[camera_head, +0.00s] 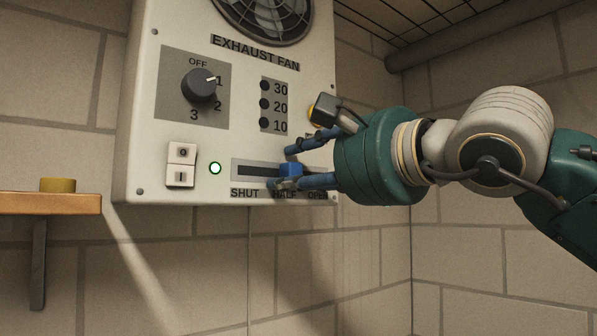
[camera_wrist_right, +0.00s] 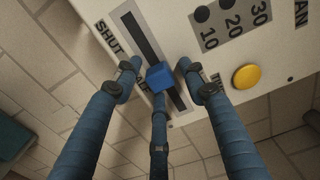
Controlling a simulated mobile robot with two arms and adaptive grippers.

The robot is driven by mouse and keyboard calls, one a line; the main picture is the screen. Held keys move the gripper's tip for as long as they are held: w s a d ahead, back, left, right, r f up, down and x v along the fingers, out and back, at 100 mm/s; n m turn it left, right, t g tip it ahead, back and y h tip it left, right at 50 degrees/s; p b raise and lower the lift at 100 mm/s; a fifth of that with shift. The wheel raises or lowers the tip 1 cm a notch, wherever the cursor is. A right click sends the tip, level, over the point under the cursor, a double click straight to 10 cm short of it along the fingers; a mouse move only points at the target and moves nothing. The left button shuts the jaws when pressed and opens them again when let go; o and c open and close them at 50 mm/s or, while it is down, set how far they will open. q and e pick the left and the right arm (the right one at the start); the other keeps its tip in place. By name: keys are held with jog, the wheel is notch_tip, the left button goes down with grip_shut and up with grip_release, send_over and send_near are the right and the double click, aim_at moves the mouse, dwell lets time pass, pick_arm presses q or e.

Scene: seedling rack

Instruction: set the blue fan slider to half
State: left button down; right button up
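The blue fan slider (camera_head: 290,169) is a small blue knob in a dark horizontal slot low on the exhaust fan panel. It stands above the HALF label (camera_head: 284,193), perhaps slightly to its right. In the right wrist view the blue knob (camera_wrist_right: 160,75) sits between the fingertips of my right gripper (camera_wrist_right: 158,72). My right gripper (camera_head: 282,168) reaches in from the right with its blue fingers above and below the knob. Small gaps show between fingers and knob, so it looks open around it. Contact with the third finger is unclear. My left gripper is not in view.
The panel (camera_head: 145,120) carries a rotary dial (camera_head: 199,84), a rocker switch (camera_head: 181,164), a lit green-rimmed lamp (camera_head: 215,168) and a yellow button (camera_wrist_right: 247,76). A wooden shelf (camera_head: 50,204) is at left. The space below the panel is clear.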

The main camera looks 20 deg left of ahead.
jog(key=v, duration=1.2)
jog(key=shift+f, duration=0.1)
